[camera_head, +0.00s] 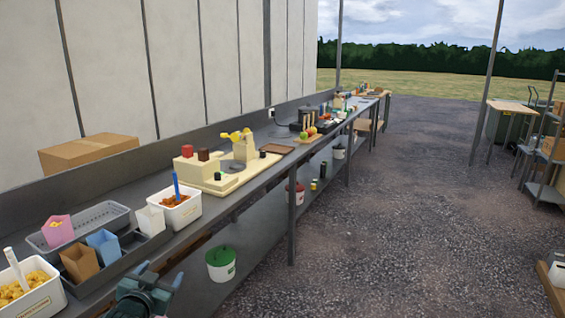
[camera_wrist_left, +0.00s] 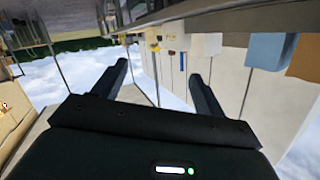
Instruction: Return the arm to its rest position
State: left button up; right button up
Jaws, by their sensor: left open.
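My left gripper (camera_head: 160,275) shows at the bottom of the head view, in front of the long counter's near edge. In the left wrist view its two dark fingers (camera_wrist_left: 157,72) stand wide apart with nothing between them. That wrist picture looks upside down, with sky at the bottom and the counter along the top. The rest of my left arm is mostly cut off by the lower edge of the head view. My right gripper is in neither view.
The grey counter (camera_head: 124,290) carries a tray of paper bags, a white tub with a blue scoop (camera_head: 174,205), a tub of yellow sweets (camera_head: 38,292) and a cream machine (camera_head: 225,180). A green-lidded bucket (camera_head: 221,264) stands on the lower shelf.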

pick_arm(q)
jog(key=s+d+f+g+h, duration=0.2)
jog(key=s+d+f, duration=0.6)
jog(key=s+f, duration=0.45)
jog(key=s+d+f+g, duration=0.1)
jog(key=s+d, duration=0.2)
jog(key=s, duration=0.7)
jog(key=s+d+f+g+h, duration=0.1)
jog(key=s+d, duration=0.3)
jog(key=s, duration=0.6)
jog(key=shift+d+f+n+g+h, duration=0.15)
jog(key=shift+f+n+g+h, duration=0.2)
jog(key=shift+g, duration=0.15)
jog(key=shift+s, duration=0.15)
